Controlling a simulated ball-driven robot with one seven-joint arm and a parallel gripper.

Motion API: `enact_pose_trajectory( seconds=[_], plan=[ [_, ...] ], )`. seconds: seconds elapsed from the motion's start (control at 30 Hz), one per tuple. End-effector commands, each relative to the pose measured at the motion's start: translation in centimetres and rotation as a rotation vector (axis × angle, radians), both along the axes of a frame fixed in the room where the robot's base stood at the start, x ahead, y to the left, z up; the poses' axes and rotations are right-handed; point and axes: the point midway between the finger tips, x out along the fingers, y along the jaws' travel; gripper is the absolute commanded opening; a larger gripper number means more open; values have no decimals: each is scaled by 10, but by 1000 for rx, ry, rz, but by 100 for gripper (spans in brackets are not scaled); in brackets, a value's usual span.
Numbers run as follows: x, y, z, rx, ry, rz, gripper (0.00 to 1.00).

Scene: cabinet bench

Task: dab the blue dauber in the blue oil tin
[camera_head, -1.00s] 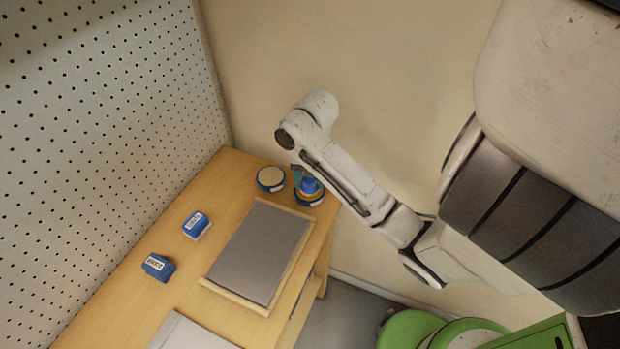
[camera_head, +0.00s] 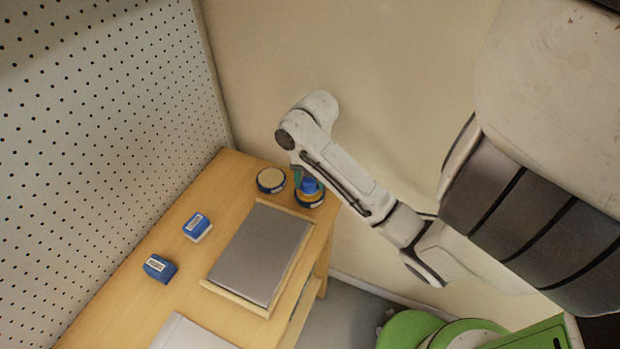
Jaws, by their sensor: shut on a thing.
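The blue dauber (camera_head: 309,185) is at the far right corner of the bench, in my gripper (camera_head: 299,177). My gripper is shut on it, mostly hidden behind my arm; only a teal part of it shows. The dauber stands over a round tin (camera_head: 310,202) with a blue side and a tan top edge. I cannot tell whether the dauber touches the tin's inside. A second round tin (camera_head: 271,180), with a cream top and a dark blue side, stands just left of it. No label tells the two tins apart.
Two blue and white labelled blocks (camera_head: 197,227) (camera_head: 160,268) lie on the left of the wooden bench (camera_head: 120,300). A grey pad in a wooden frame (camera_head: 260,253) lies in front of the tins. A pale panel (camera_head: 190,335) is at the front edge. A pegboard (camera_head: 100,130) stands at left.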

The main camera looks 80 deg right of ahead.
Motion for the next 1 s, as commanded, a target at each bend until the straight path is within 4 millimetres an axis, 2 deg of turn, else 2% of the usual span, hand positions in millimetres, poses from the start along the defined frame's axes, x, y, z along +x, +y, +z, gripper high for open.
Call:
enact_pose_trajectory(
  seconds=[0.1, 0.7, 1.0],
  plan=[
    [0, 0, 14, -2, -1, 0, 27],
    [0, -1, 57, -4, -1, 1, 27],
    [0, 0, 63, -3, -2, 0, 27]
  ],
)
